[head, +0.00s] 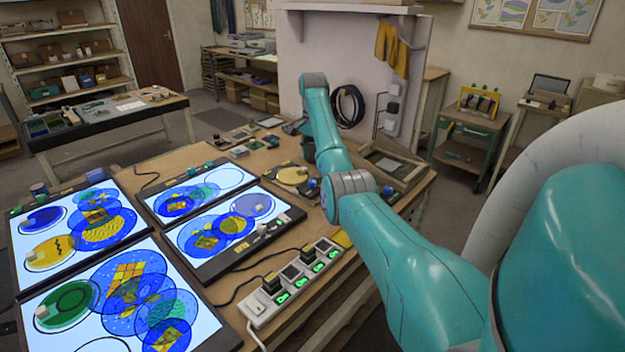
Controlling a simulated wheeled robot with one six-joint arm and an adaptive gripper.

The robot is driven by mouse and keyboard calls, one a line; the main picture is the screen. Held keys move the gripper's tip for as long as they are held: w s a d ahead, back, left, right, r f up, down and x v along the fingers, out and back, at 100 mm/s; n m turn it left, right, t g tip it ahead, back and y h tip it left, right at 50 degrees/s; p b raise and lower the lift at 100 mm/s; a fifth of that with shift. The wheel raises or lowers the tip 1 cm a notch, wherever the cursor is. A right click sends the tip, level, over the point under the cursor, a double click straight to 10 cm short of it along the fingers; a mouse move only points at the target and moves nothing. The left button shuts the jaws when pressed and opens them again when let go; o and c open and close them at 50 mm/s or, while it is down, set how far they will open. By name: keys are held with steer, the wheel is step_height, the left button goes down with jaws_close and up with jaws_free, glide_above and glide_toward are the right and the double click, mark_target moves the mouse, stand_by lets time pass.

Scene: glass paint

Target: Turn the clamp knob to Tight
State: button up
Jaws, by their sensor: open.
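No knob that I can identify surely as the clamp knob shows in the head view, and no Tight mark can be read. A small blue round part (312,183) sits beside a yellow round plate (293,175) on the wooden workbench (222,165), just left of my arm's joint; I cannot tell if it is the knob. My teal arm reaches in from the right over the bench, and its far link rises toward the back.
Lit panels (85,240) with coloured glass discs cover the bench's left side. A white power strip (292,283) with green lights and cables lies at the front. A wooden frame (408,174) stands at the right edge. Small items crowd the back.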

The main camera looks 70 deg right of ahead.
mark_target(313, 180)
step_height(313, 180, down, 10)
steer(key=shift+r, duration=0.1)
stand_by(0.4)
jaws_close()
